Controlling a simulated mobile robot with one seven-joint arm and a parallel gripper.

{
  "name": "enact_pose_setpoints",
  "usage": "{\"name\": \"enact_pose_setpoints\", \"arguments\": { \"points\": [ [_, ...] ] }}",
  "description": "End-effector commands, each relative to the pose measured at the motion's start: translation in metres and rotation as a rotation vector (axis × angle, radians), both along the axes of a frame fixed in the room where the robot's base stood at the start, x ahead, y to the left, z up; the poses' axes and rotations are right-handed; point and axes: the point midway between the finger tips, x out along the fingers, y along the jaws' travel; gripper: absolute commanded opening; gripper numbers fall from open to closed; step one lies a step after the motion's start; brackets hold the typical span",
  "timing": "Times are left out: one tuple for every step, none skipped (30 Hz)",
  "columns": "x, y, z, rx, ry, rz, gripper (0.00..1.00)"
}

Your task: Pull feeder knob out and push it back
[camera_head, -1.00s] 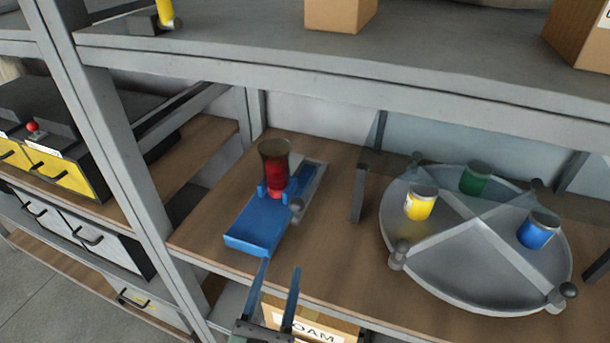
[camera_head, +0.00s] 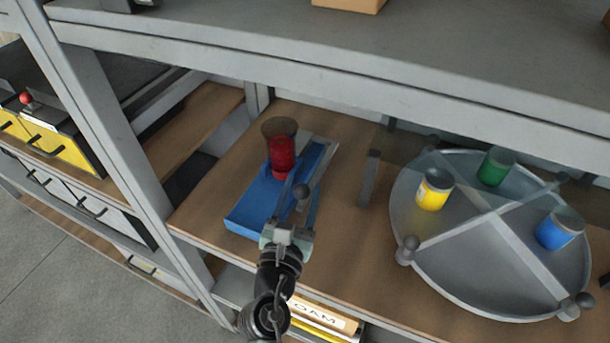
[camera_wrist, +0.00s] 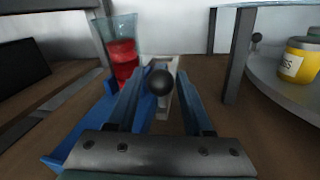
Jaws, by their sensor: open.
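The feeder is a blue tray (camera_head: 250,214) on the wooden shelf, with a clear cup of red material (camera_head: 281,152) standing at its back. A grey slide bar (camera_head: 320,165) runs along its right side. The dark round feeder knob (camera_head: 301,191) sits at the near end of that bar. In the wrist view the knob (camera_wrist: 160,82) shows between and just beyond the fingertips. My gripper (camera_head: 299,192) is open, its two blue-grey fingers either side of the knob. In the wrist view my gripper (camera_wrist: 156,95) shows no clear contact with it.
A round grey turntable (camera_head: 470,270) with yellow, green and blue cans stands to the right. A grey upright post (camera_head: 370,178) stands between it and the feeder. The upper shelf edge (camera_head: 330,90) crosses above. A frame post (camera_head: 110,150) is at left.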

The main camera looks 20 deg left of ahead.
Motion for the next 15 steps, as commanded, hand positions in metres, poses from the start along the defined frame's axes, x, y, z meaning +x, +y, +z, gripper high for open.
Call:
{"name": "enact_pose_setpoints", "arguments": {
  "points": [
    [0.008,0.002,0.002,0.003,0.000,-0.001,0.51],
    [0.012,0.002,0.001,0.003,0.001,-0.001,0.51],
    [0.016,0.003,0.001,0.003,0.000,-0.001,0.51],
    [0.019,0.003,0.000,0.002,0.001,-0.001,0.51],
    [0.022,0.004,0.001,0.001,-0.001,-0.001,0.51],
    [0.025,0.004,0.001,0.001,0.000,-0.001,0.51],
    [0.027,0.004,0.000,0.000,0.000,-0.001,0.51],
    [0.028,0.004,0.000,0.000,0.000,-0.001,0.51],
    [0.030,0.005,0.000,0.001,0.000,-0.001,0.51],
    [0.030,0.005,0.000,0.001,0.000,0.000,0.51],
    [0.031,0.005,0.000,0.001,0.000,0.000,0.51],
    [0.031,0.005,0.000,0.001,0.000,0.000,0.51],
    [0.031,0.005,0.000,0.001,0.000,0.000,0.51],
    [0.031,0.005,0.000,0.001,0.000,0.000,0.51],
    [0.031,0.005,0.000,0.001,0.000,0.000,0.51]
  ]
}}
